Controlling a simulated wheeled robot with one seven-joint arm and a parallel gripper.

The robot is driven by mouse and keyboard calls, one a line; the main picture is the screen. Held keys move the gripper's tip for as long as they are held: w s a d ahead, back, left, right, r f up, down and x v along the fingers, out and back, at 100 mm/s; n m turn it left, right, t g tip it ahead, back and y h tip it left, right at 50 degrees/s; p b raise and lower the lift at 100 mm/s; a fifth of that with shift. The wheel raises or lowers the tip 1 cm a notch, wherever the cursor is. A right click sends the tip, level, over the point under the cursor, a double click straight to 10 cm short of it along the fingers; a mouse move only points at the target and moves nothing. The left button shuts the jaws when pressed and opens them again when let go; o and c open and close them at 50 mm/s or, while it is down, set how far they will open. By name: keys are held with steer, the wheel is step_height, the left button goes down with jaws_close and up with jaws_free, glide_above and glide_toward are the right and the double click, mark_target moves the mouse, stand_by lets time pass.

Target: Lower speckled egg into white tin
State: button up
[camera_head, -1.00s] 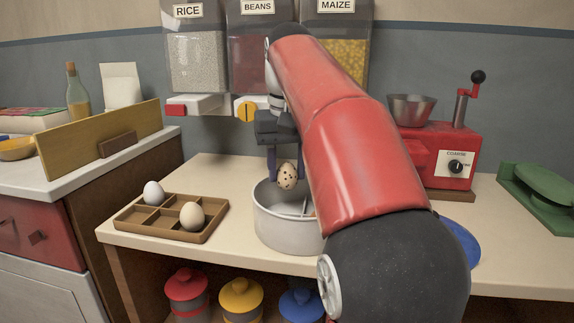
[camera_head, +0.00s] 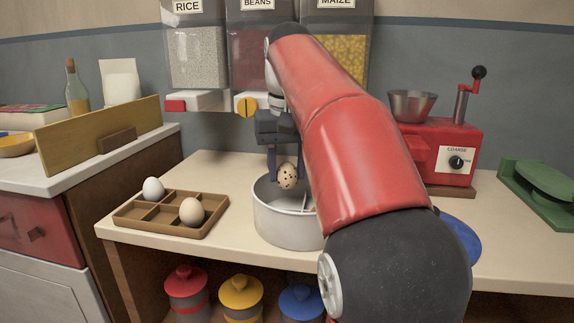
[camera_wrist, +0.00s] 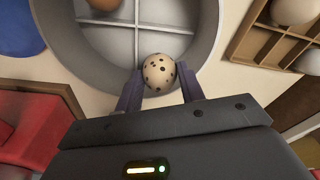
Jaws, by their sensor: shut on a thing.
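The speckled egg (camera_head: 288,176) is cream with dark spots. My gripper (camera_wrist: 160,88) is shut on it, one finger on each side, as the wrist view shows. In the head view the egg hangs over the white tin (camera_head: 285,231), around the height of its rim or slightly above. The tin is round, with crossing dividers inside; the wrist view shows its dividers and wall (camera_wrist: 207,30). There the egg appears near the tin's wall, on the side closest to my gripper. A brown egg (camera_wrist: 105,3) lies in another compartment. My arm hides the tin's right side in the head view.
A wooden tray (camera_head: 150,222) left of the tin holds a white egg (camera_head: 153,188) and a beige egg (camera_head: 192,211). A blue plate (camera_head: 463,240) lies right, partly behind my arm. A red grinder (camera_head: 445,150) and green scale (camera_head: 545,190) stand further right. Dispensers hang behind.

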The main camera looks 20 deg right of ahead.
mark_target(287, 189)
steer(key=shift+f+b, duration=1.5)
steer(key=shift+f, duration=0.6)
stand_by(0.6)
